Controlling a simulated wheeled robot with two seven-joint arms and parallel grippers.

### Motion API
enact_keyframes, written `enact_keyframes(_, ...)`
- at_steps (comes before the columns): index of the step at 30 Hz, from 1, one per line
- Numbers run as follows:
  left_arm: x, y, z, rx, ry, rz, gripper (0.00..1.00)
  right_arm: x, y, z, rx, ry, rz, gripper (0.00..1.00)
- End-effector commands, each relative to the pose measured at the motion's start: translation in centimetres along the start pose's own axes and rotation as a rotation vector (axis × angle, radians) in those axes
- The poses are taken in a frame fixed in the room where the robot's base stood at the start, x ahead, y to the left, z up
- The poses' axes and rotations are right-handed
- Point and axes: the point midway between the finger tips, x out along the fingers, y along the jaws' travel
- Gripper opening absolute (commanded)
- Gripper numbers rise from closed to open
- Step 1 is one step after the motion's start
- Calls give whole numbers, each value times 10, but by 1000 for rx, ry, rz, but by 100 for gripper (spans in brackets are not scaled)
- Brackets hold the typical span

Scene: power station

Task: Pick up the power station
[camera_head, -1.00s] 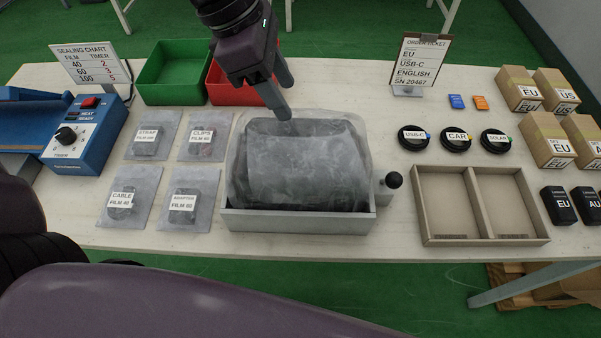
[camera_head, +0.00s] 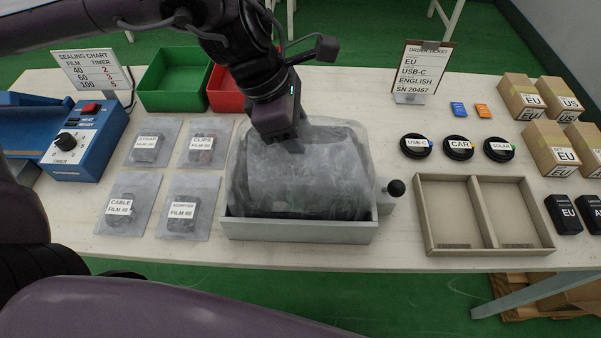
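The power station (camera_head: 305,185) appears as a rounded grey block in a clear, wrinkled film bag. It sits in a grey open-topped tray (camera_head: 300,230) at the middle of the table; the film hides its details. My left gripper (camera_head: 287,138) points down at the far upper edge of the bagged block, left of its middle. Its fingertips are mostly hidden behind its own body, so I cannot tell whether they are apart or touch the film. My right gripper is not in view.
A black-knobbed lever (camera_head: 395,188) sticks out right of the tray. A divided wooden tray (camera_head: 480,248) stands further right, film pouches (camera_head: 183,210) lie left, and green (camera_head: 172,80) and red (camera_head: 222,95) bins stand behind. An order ticket (camera_head: 424,68) stands at the back.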

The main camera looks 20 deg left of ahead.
Motion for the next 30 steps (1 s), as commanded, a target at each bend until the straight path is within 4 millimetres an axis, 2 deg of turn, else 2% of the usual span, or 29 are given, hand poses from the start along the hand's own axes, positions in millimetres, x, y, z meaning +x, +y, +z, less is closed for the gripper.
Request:
enact_keyframes(25, 4, 0, -2, -1, 0, 0, 49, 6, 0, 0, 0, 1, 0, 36)
enact_keyframes(30, 4, 0, -2, -1, 0, 0, 28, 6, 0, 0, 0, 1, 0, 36)
